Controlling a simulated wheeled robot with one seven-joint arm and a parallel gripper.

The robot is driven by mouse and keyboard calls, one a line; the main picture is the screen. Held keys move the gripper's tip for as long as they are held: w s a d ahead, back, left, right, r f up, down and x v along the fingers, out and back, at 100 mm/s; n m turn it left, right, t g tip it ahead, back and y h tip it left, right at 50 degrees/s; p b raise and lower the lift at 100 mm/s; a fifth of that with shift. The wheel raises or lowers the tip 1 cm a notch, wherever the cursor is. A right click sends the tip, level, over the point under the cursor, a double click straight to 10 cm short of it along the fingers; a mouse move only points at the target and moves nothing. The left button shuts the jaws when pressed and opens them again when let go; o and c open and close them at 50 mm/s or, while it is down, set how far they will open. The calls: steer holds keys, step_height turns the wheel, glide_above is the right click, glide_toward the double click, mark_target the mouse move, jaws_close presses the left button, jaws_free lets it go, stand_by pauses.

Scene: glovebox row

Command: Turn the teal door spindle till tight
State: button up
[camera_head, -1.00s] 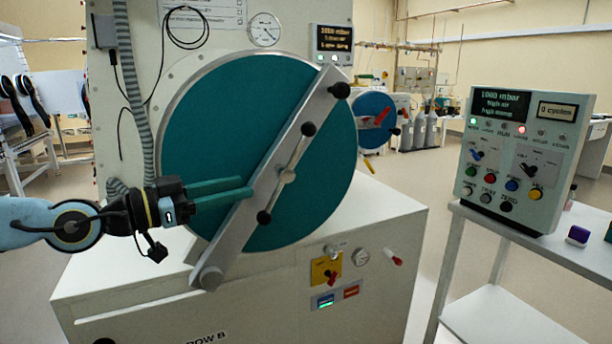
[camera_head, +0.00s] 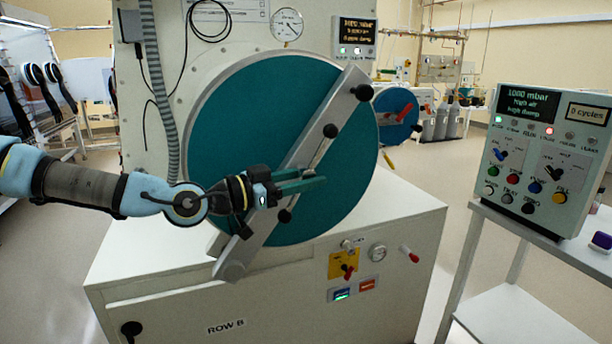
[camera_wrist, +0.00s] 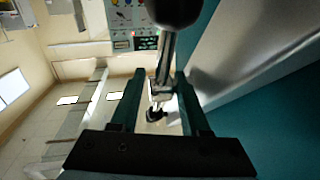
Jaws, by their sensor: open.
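The large round teal door (camera_head: 235,125) is crossed by a slanted grey clamp bar (camera_head: 345,100). The spindle's thin metal crossbar (camera_head: 319,152) lies along the clamp bar, with a black knob at its upper end (camera_head: 330,131) and another at its lower end (camera_head: 284,216). My gripper (camera_head: 318,179) is open, its green fingers reaching from the left over the middle of the crossbar and hiding the hub. In the wrist view, the crossbar (camera_wrist: 166,60) runs down from a near black knob between the open fingers (camera_wrist: 159,77). I cannot tell whether they touch it.
A control box (camera_head: 545,160) stands on a side table at the right. A ribbed hose (camera_head: 165,100) hangs left of the door.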

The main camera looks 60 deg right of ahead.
steer(key=shift+c, duration=0.3)
jaws_close()
stand_by(1.1)
